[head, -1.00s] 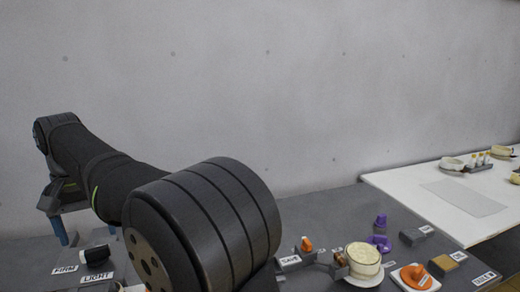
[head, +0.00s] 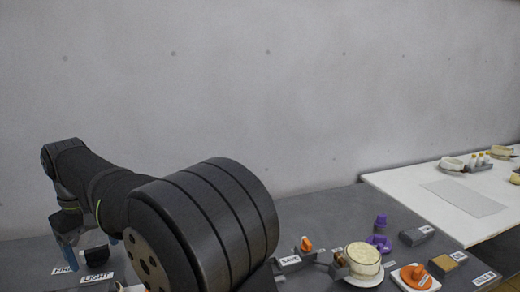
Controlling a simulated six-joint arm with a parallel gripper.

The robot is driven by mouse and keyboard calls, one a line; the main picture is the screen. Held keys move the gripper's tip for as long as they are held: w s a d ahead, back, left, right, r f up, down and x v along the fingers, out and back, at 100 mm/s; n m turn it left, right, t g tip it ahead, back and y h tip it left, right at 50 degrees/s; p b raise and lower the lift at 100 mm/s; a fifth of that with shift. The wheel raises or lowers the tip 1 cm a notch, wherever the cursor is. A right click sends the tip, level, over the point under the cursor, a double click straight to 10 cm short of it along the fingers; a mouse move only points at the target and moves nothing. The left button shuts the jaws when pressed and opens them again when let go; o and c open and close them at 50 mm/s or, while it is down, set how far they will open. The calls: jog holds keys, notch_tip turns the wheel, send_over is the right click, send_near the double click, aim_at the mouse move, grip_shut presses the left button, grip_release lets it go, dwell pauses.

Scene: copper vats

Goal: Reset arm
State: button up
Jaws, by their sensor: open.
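My gripper (head: 88,252) shows at the lower left in the head view, hanging from my dark arm. Its blue fingertips are spread apart, one by the FIRM label and one farther right by the black knob. The jaws are open and I see nothing held in them. The black knob (head: 94,254) stands on the grey table just behind the LIGHT label (head: 97,277). The FIRM label (head: 62,268) is partly hidden by the near finger. My arm's large joint hides the table's middle front.
On the grey table (head: 318,212), to the right of my arm, are a SAVE label (head: 290,260), a cream round pot (head: 363,255), purple pieces (head: 379,242) and an orange knob (head: 415,276). A white table (head: 420,180) stands at the right. A bare wall rises behind.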

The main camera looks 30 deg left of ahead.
jog(key=n, duration=0.8)
dwell(0.4)
dwell(0.5)
